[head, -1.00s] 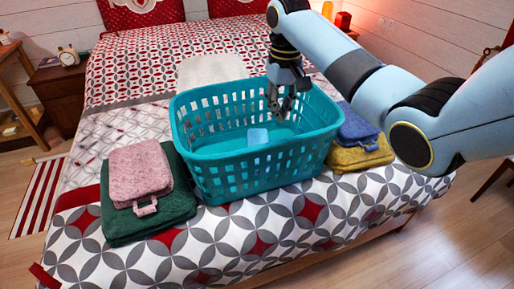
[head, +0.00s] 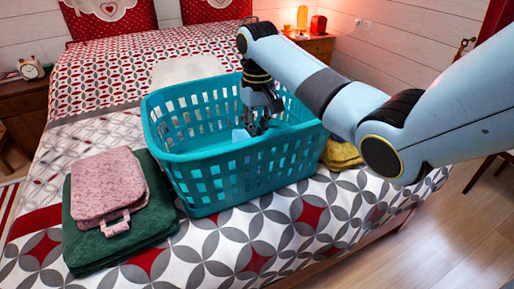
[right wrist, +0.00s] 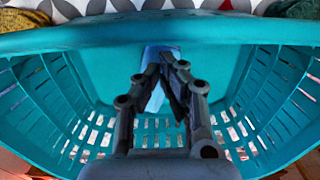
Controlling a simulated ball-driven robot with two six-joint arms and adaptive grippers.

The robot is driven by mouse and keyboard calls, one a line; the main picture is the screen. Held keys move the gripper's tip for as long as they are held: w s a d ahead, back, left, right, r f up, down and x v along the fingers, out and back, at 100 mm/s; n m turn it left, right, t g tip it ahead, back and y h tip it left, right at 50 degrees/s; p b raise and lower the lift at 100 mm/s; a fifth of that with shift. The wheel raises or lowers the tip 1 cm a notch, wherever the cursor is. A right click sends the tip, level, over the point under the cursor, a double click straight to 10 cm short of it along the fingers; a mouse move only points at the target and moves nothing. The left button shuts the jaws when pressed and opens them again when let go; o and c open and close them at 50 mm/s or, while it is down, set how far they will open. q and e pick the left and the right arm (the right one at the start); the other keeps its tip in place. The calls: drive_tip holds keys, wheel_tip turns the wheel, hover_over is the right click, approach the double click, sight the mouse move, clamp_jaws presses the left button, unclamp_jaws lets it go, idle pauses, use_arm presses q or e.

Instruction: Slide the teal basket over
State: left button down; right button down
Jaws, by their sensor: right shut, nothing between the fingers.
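The teal basket (head: 200,157) stands upright on the bed, its slatted walls facing me. My right gripper (head: 258,131) reaches down into it from above, with the fingers inside the basket. The right wrist view shows the fingers (right wrist: 160,64) shut and empty, with the basket's solid teal rim band (right wrist: 70,38) across the top and slatted walls on both sides. A small pale blue item (head: 240,135) lies inside the basket beside the fingers; it also shows behind them in the right wrist view (right wrist: 155,88). Whether the fingers touch the basket is unclear. My left gripper is out of view.
A pink towel (head: 108,185) lies on a green towel (head: 120,250) close at the basket's left. A yellow cloth (head: 342,154) lies at its right, partly behind my arm. The patterned bedspread (head: 230,240) is clear in front, down to the bed's edge.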

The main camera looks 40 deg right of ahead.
sight(258, 158)
wheel_tip(258, 158, down, 9)
drive_tip(key=shift+b, duration=0.95)
drive_tip(key=shift+s+r+p, duration=0.1)
drive_tip(key=shift+s+p, duration=0.15)
drive_tip(key=shift+p, duration=0.2)
drive_tip(key=s+a+p, duration=0.2)
drive_tip(key=s+p, duration=0.7)
drive_tip(key=p, duration=0.2)
drive_tip(key=shift+s+a, duration=0.2)
drive_tip(key=shift+s, duration=0.2)
